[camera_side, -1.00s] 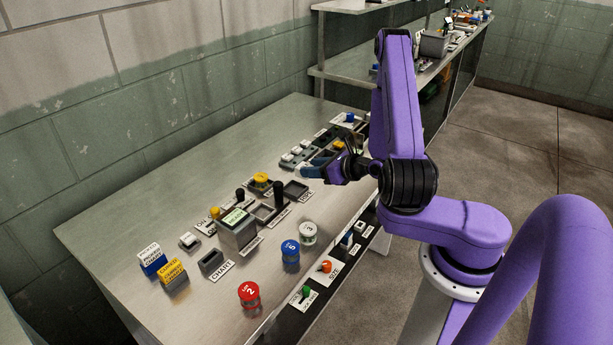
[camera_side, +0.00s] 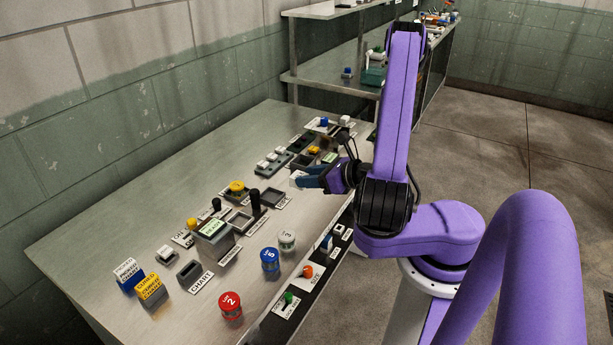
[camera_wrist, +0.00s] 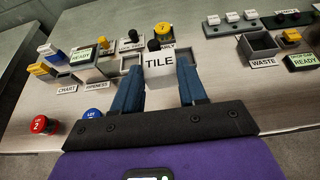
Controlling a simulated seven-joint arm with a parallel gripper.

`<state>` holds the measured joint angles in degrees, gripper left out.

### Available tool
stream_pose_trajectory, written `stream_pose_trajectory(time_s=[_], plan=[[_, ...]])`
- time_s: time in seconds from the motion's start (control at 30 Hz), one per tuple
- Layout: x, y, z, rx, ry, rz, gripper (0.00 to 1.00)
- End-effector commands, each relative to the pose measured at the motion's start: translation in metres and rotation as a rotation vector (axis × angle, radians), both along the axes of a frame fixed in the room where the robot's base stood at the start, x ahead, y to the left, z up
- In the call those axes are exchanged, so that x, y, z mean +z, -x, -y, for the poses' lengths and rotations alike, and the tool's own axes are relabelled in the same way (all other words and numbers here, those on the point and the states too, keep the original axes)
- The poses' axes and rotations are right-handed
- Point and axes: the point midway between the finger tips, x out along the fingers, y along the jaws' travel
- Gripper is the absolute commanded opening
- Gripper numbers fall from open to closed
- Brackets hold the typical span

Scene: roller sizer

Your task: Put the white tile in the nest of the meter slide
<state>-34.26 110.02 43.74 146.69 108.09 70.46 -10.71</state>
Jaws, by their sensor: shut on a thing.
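The white tile (camera_wrist: 159,63), marked TILE, is held between the two blue fingers of my gripper (camera_wrist: 160,82) in the wrist view. In the side view my gripper (camera_side: 308,179) is above the table's right part, with the white tile (camera_side: 296,178) at its tips, apart from the table. The meter (camera_side: 213,232) with a green screen stands to the left. What looks like its slide, with a grey nest (camera_side: 238,222) and a black knob (camera_side: 256,204), lies just behind it. In the wrist view the tile hides part of that area.
An empty grey tray (camera_side: 272,197) lies between slide and gripper. Red (camera_side: 230,305), blue (camera_side: 270,260) and white (camera_side: 287,240) lot jars stand along the front edge. A waste bin (camera_wrist: 260,46) and a green-screened box (camera_wrist: 302,61) stand right in the wrist view.

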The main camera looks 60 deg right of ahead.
Motion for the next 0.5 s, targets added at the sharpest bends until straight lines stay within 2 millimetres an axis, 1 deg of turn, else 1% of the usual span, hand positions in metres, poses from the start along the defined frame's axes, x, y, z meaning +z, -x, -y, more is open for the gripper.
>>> stream_pose_trajectory(time_s=[0.13,0.23,0.37,0.5], plan=[[0.003,0.0,-0.005,0.02,0.001,0.0,0.09],[0.006,-0.011,-0.016,0.081,0.003,0.002,0.09],[0.014,-0.034,-0.042,0.209,0.005,0.005,0.09],[0.023,-0.057,-0.074,0.346,0.004,0.004,0.09]])
